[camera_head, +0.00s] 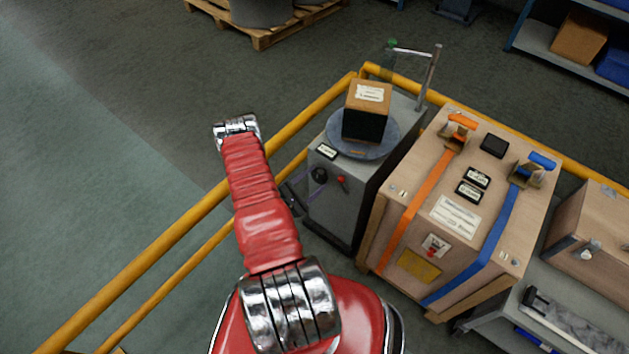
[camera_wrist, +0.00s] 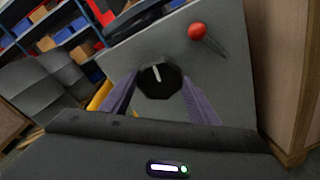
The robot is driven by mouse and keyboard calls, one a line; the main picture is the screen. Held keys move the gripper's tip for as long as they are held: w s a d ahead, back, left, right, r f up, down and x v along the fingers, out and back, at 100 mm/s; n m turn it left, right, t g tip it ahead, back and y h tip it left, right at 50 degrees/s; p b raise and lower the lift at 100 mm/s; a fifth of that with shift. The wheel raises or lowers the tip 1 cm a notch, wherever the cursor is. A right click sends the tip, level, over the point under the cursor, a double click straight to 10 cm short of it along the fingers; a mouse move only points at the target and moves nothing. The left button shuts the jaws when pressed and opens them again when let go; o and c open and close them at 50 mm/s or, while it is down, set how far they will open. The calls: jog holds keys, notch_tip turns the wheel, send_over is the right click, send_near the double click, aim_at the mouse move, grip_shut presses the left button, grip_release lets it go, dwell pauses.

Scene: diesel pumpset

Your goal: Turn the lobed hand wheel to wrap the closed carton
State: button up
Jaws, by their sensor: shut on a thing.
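The lobed hand wheel (camera_head: 319,176) is a small black knob on the front panel of the grey wrapping machine (camera_head: 340,205). In the wrist view the wheel (camera_wrist: 160,80) faces me with a white mark, tilted slightly from upright. My gripper's two purple fingers (camera_wrist: 158,95) are shut on the wheel, one at each side. In the head view my gripper (camera_head: 297,190) reaches the panel from the left, partly hidden by my red arm. The closed brown carton (camera_head: 366,110) with a white label stands on the round grey turntable (camera_head: 376,151) on top of the machine.
A red-knobbed lever (camera_head: 341,180) sits just right of the wheel; it also shows in the wrist view (camera_wrist: 197,31). A metal post (camera_head: 430,78) rises behind the carton. A strapped wooden crate (camera_head: 455,215) stands close on the right. Yellow rails (camera_head: 150,255) run along the left.

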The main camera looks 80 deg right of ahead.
jog(key=m, duration=0.4)
jog(key=shift+t, duration=0.3)
jog(key=shift+m, duration=0.3)
jog(key=o, duration=1)
jog(key=shift+o, duration=0.2)
jog(key=v, duration=1.3)
jog(key=shift+a, duration=0.4)
jog(key=shift+w, duration=0.1)
dwell(0.3)
